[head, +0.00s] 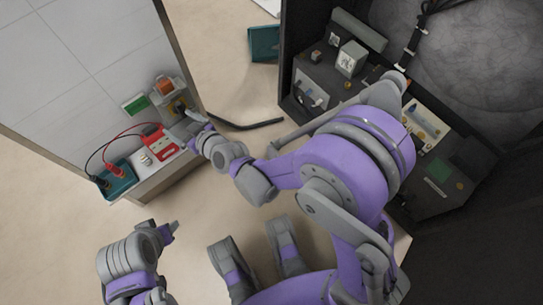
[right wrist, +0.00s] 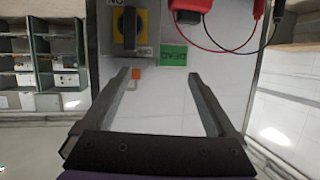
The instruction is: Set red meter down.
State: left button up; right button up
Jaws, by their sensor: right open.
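The red meter (head: 156,139) rests on the pale bench top (head: 166,172) at the left of the head view, with black and red leads looping left from it. In the right wrist view the red meter (right wrist: 190,6) is at the top edge, partly cut off. My right gripper (head: 188,127) is just right of the meter in the head view.
A teal tray (head: 121,187) with a red probe sits at the bench's near end. A yellow-and-black switch (right wrist: 128,30) and green label (right wrist: 174,56) are near my right fingertips. The dark machine (head: 470,210) stands at the right. A black bar (head: 245,126) lies on the floor.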

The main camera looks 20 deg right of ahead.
jog(key=s+d+m+g+h, duration=0.4)
jog(key=s+d+g+h, duration=0.2)
jog(key=s+d, duration=1.7)
jog(key=s+g, duration=0.2)
jog(key=s, duration=0.1)
jog(key=shift+s+d+r+m, duration=0.15)
jog(key=shift+s+r+m, duration=0.2)
jog(key=shift+m, duration=0.05)
